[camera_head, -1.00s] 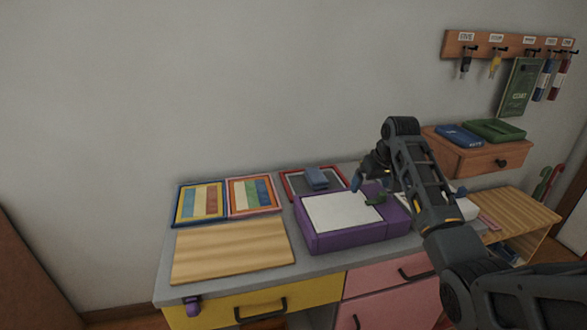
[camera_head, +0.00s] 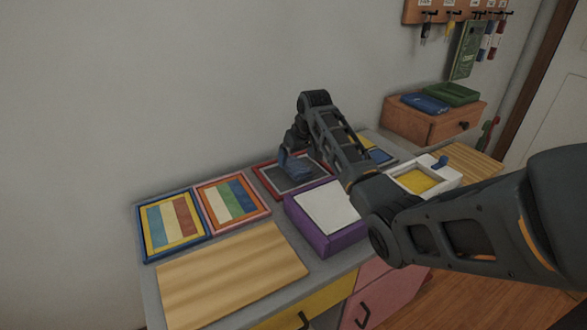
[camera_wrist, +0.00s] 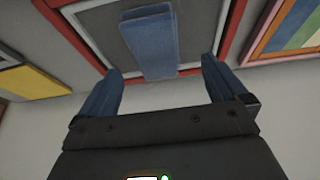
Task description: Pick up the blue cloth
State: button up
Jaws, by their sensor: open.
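The blue cloth (camera_wrist: 150,42) is a folded strip in the wrist view, lying on the dark grey inside of a red-framed tray (camera_wrist: 68,28). In the head view the tray (camera_head: 265,183) sits at the back of the desk. There my gripper (camera_head: 294,165) is over the tray, and I cannot clearly separate the cloth from its blue fingers. In the wrist view my gripper (camera_wrist: 162,66) is open, with one blue finger on each side of the cloth's near end. It holds nothing; I cannot tell whether the fingertips touch the tray.
A purple box with a white top (camera_head: 325,208) stands close to the tray. Two striped framed panels (camera_head: 174,225) and a wooden board (camera_head: 230,275) lie to the left. A white box with yellow inside (camera_head: 420,180) is to the right. The wall is close behind.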

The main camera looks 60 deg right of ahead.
aim_at(296, 165)
jog(key=shift+s+x, duration=0.15)
jog(key=shift+x, duration=1)
jog(key=shift+s+x, duration=0.2)
jog(key=shift+x, duration=0.95)
jog(key=shift+d, duration=0.1)
jog(key=shift+c, duration=0.4)
jog(key=c, duration=1.1)
jog(key=shift+o, duration=0.2)
